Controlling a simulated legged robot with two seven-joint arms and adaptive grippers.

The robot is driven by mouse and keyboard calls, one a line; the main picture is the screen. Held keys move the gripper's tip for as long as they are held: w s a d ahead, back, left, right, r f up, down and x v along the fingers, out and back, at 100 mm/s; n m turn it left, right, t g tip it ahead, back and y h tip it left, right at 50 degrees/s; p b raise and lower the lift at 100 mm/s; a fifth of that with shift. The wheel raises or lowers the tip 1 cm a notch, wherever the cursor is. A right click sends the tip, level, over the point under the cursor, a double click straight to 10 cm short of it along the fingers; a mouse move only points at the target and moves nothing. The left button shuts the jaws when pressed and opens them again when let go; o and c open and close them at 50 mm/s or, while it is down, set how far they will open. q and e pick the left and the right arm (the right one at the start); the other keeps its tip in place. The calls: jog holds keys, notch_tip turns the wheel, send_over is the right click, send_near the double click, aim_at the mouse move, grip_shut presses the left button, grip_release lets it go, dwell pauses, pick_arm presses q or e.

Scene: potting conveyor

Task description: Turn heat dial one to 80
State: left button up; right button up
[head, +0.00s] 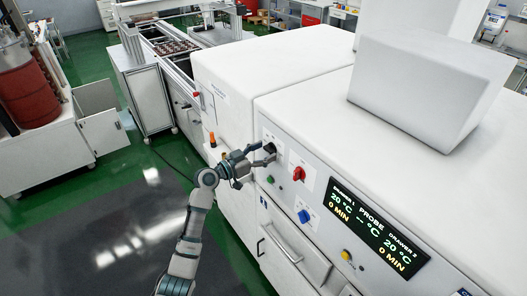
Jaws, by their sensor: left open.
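The white machine's front panel (283,158) carries a black dial (270,148), a red dial (299,174) and a blue dial (304,216). Their labels are too small to read, so I cannot tell which is heat dial one. The display (376,232) shows 20 °C and 0 MIN for drawer 1 and for drawer 2, and dashes for the probe. My left gripper (264,154) is open at the black dial, its fingers partly hiding it. I cannot tell whether they touch it. My right gripper is not in view.
A green button (270,180) and a yellow button (346,255) sit on the panel. A drawer with a handle (282,243) is below. A white box (420,92) rests on top of the machine. Green floor lies open to the left.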

pick_arm(q)
jog(key=shift+s, duration=0.1)
jog(key=c, duration=1.1)
jog(key=shift+c, duration=0.2)
jog(key=shift+r+n, duration=0.1)
jog(key=shift+n, duration=0.3)
jog(key=n+p, duration=0.1)
jog(key=n, duration=0.2)
jog(key=shift+r+n, duration=0.1)
jog(key=shift+n, duration=0.3)
jog(key=n+p, duration=0.1)
jog(key=n, duration=0.2)
jog(key=shift+n+p, duration=0.3)
jog(key=n+p, duration=0.3)
jog(key=n, duration=0.2)
jog(key=shift+a+r, duration=0.1)
jog(key=shift+n+p, duration=1.35)
jog(key=shift+n, duration=0.85)
jog(key=shift+f, duration=0.2)
